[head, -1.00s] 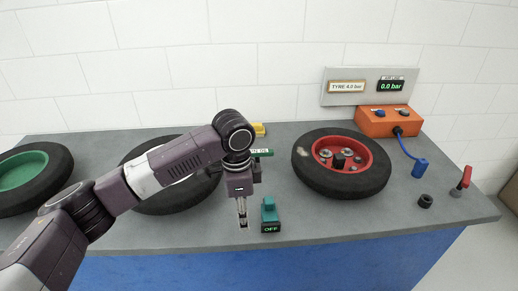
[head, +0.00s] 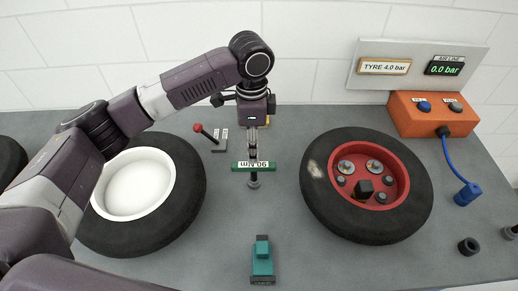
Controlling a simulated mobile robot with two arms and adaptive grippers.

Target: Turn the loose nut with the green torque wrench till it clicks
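The green torque wrench (head: 241,166) is a short green bar with an upside-down "90 Nm" label and a dark socket end (head: 254,183) below it. My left gripper (head: 252,157) points down right at the bar's far side; its narrow fingers overlap the bar in the picture. I cannot tell whether they grip it or only stand behind it. The red wheel rim (head: 397,197) in the right tyre holds several dark nuts (head: 388,181), two pale discs and a black block (head: 364,187). Which nut is loose does not show. My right gripper is not in view.
A tyre with a white rim (head: 130,185) lies left, partly under my arm. A red-knobbed lever (head: 198,128) stands behind it. A teal device (head: 262,265) sits at the front. An orange air unit (head: 432,118) and a blue connector (head: 467,195) are right. Grey bench is clear around the wrench.

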